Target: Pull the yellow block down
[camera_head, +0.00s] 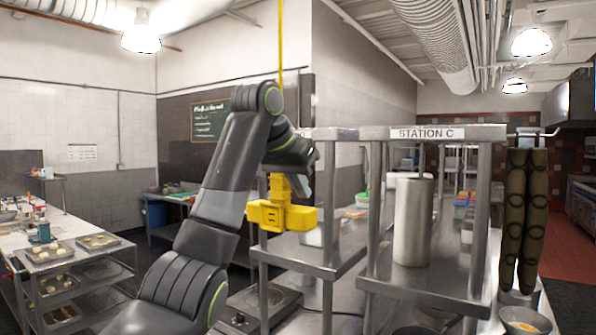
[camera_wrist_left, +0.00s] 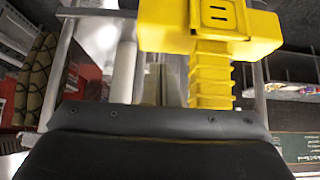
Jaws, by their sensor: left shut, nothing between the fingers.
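The yellow block (camera_head: 283,217) hangs on a yellow cable (camera_head: 281,45) that comes down from the ceiling, in the middle of the head view. It has a ribbed neck above a wide, boxy lower part with sockets. My left gripper (camera_head: 306,163) is shut and empty, beside the upper part of the block's neck. It covers part of the neck and cable, and I cannot tell whether it touches them. The block (camera_wrist_left: 208,28) also shows large at the top of the left wrist view, which looks upside down. My right gripper is not in view.
A steel shelf unit (camera_head: 445,134) marked STATION C stands right behind the block, with a tall metal cylinder (camera_head: 412,222) on it. Dark mitts (camera_head: 524,215) hang at its right. A table with trays (camera_head: 50,252) stands at the left.

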